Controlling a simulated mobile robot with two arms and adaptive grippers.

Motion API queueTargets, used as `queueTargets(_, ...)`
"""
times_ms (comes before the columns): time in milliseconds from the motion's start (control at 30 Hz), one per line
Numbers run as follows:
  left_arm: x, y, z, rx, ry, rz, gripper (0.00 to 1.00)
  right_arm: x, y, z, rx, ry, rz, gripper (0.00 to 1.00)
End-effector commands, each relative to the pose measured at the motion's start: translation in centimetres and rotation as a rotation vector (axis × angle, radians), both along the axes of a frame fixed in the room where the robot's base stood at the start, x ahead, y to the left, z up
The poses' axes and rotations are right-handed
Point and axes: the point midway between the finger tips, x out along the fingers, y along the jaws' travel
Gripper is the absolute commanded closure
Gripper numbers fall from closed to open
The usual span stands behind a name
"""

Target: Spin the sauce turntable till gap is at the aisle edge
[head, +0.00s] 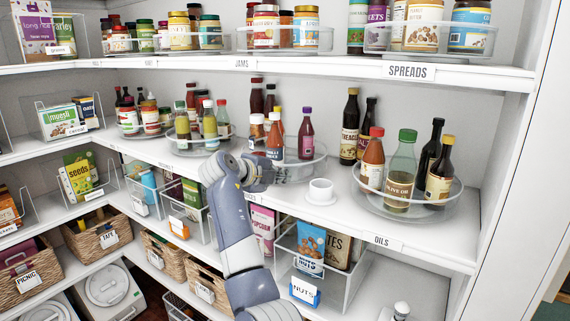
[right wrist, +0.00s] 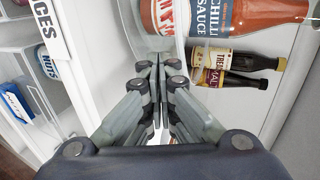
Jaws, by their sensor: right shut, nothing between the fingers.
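The sauce turntable (head: 312,172) is a clear round tray with a raised rim on the middle shelf. Sauce bottles stand on it, including a purple-capped bottle (head: 306,138) at the right and white- and orange-capped bottles (head: 275,142) at the left and middle. My right gripper (head: 283,172) is shut and empty at the tray's front rim; whether it touches the rim is unclear. In the right wrist view, the closed fingertips (right wrist: 157,60) are close to the clear rim and a large chilli sauce bottle (right wrist: 225,14). The arm hides part of the tray's front left. My left gripper is out of view.
The oils turntable (head: 430,212) is farther right. Dark teriyaki bottles (head: 349,128) stand behind. Another bottle turntable (head: 190,141) is to the left. Bins sit on the shelf below.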

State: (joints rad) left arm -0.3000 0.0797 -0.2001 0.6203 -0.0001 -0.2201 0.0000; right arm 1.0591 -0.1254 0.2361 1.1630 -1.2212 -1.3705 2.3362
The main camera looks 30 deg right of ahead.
Motion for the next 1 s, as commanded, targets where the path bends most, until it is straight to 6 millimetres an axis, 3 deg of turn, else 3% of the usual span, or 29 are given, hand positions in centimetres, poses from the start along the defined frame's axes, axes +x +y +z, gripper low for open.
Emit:
queueTargets(500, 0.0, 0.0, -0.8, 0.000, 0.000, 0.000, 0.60, 1.2, 1.9, 0.0, 0.001, 0.000, 0.001, 1.00)
queueTargets(1000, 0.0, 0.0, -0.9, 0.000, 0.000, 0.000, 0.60, 2.0, 2.4, 0.0, -0.001, 0.001, 0.002, 1.00)
